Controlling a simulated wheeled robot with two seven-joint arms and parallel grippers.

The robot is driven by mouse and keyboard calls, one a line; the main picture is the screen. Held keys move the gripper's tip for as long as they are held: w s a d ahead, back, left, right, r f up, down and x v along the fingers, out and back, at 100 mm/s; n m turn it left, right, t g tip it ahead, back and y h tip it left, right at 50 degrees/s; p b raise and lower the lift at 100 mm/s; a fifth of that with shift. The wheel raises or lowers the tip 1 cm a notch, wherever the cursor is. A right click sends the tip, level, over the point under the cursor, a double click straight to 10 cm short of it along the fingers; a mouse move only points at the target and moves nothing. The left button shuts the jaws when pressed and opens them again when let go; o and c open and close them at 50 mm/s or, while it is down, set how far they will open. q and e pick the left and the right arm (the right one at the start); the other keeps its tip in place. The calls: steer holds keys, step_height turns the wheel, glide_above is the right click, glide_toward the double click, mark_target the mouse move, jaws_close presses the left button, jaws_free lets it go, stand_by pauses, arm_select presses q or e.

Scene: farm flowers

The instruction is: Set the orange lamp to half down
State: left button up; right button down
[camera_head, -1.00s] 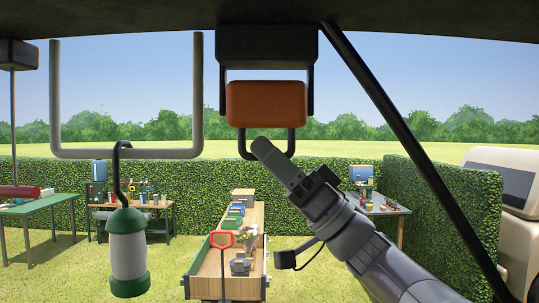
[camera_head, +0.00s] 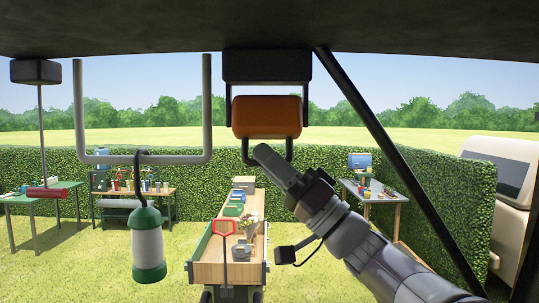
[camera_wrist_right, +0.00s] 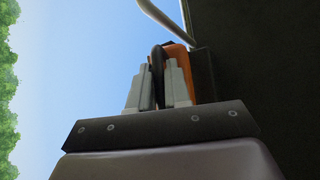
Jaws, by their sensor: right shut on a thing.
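The orange lamp (camera_head: 267,117) hangs from a dark box-shaped mount (camera_head: 267,67) under the dark canopy, between two thin arms. A dark loop handle (camera_head: 289,150) hangs from its underside. My right gripper (camera_head: 262,152) reaches up from the lower right to this handle. In the right wrist view my right gripper (camera_wrist_right: 164,80) has its two fingers shut on the dark handle (camera_wrist_right: 157,64), with the orange lamp (camera_wrist_right: 178,55) just beyond. My left gripper is not in view.
A grey U-shaped bar (camera_head: 145,158) hangs at the left, with a green and white lantern (camera_head: 148,245) on a hook. A dark diagonal strut (camera_head: 395,155) runs down at the right.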

steer(key=m+t+h, duration=0.1)
steer(key=m+h+p, duration=0.1)
steer(key=m, duration=0.1)
steer(key=shift+s+r+t, duration=0.4)
steer(key=shift+s+m+h+p, duration=0.25)
steer(key=shift+m+h+p, duration=0.25)
steer(key=shift+m+p, duration=0.2)
steer(key=shift+t, duration=0.4)
steer(key=c, duration=1.2)
jaws_free()
steer(key=shift+f, duration=0.1)
steer(key=shift+d, duration=0.1)
